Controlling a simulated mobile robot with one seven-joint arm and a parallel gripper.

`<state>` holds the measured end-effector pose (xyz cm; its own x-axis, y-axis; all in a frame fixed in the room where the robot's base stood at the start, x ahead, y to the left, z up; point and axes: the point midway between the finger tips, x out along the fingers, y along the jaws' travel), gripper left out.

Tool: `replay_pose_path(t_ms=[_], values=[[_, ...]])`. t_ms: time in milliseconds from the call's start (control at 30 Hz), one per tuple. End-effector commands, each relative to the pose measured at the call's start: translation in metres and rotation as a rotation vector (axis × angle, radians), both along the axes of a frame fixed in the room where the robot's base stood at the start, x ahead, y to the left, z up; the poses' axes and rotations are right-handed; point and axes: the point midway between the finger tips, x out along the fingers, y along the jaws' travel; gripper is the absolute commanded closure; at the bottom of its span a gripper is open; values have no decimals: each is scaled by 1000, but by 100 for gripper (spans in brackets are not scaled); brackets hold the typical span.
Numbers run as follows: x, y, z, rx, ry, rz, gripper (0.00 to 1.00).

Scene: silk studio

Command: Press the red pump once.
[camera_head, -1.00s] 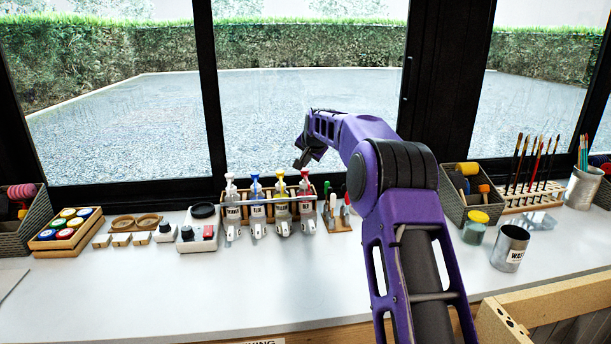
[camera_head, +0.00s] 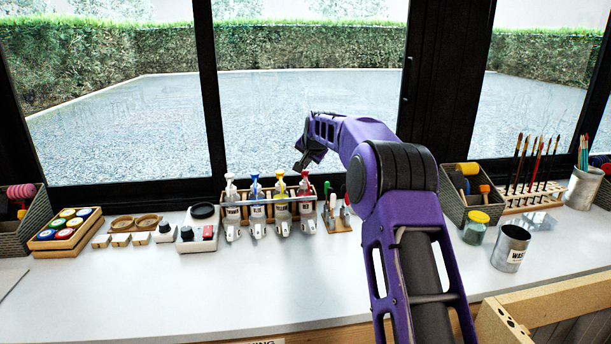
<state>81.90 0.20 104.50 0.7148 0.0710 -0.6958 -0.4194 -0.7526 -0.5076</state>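The red pump (camera_head: 304,184) tops the rightmost bottle (camera_head: 306,207) in a row of pump bottles in a wooden rack (camera_head: 267,193) at the back of the white table. To its left stand bottles with a yellow pump (camera_head: 280,184), a blue pump (camera_head: 255,187) and a white pump (camera_head: 230,185). My gripper (camera_head: 299,165) hangs just above the red pump, pointing down. It looks small and dark at this distance, and I cannot tell whether its fingers are open or shut. I see no clear contact with the pump.
A switch box (camera_head: 197,236) with a red button stands left of the rack. A small stand of tools (camera_head: 338,217) is close on the right. A grey bin (camera_head: 461,208), a glass jar (camera_head: 476,228) and a metal can (camera_head: 511,247) are farther right. The table's front middle is clear.

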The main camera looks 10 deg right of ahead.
Motion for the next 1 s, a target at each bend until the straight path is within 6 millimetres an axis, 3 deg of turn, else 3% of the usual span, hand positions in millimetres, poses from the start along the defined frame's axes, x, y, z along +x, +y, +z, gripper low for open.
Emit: replay_pose_path(t_ms=[1000], values=[[-1,1,-10,0,5,1,100]])
